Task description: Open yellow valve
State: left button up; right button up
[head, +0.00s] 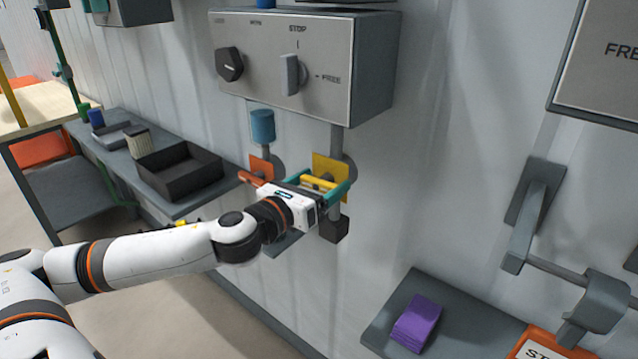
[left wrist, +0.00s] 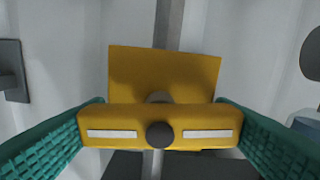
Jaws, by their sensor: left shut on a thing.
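The yellow valve has a square yellow plate (head: 327,166) on a grey vertical pipe below the control box. Its yellow handle (head: 320,183) lies crosswise in front of the plate. The left wrist view shows the handle (left wrist: 160,127) level across the pipe, with two white stripes and a dark centre knob. The same view shows the plate (left wrist: 165,75) behind it. My left gripper (head: 322,186) is shut on the handle, with its green fingers (left wrist: 160,130) at the handle's two ends. My right gripper is not in view.
An orange valve (head: 261,167) with a blue cylinder (head: 262,126) above it is close on the left. The grey control box (head: 305,60) hangs above. A shelf with a black tray (head: 179,168) is left. A purple block (head: 416,323) sits on a lower right shelf.

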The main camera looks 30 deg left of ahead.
pick_arm(q)
jog(key=n, duration=0.4)
jog(key=shift+p, duration=0.3)
jog(key=n+p, duration=0.1)
jog(key=n, duration=0.3)
jog(key=shift+a+n, duration=0.1)
jog(key=shift+n, duration=0.3)
jog(key=n+p, duration=0.1)
jog(key=n, duration=0.2)
jog(key=shift+n, duration=0.3)
jog(key=n+p, duration=0.1)
jog(key=n, duration=0.3)
jog(key=shift+f+p, duration=0.1)
jog(key=shift+p, duration=0.25)
jog(key=shift+n, duration=0.3)
jog(key=o, duration=1)
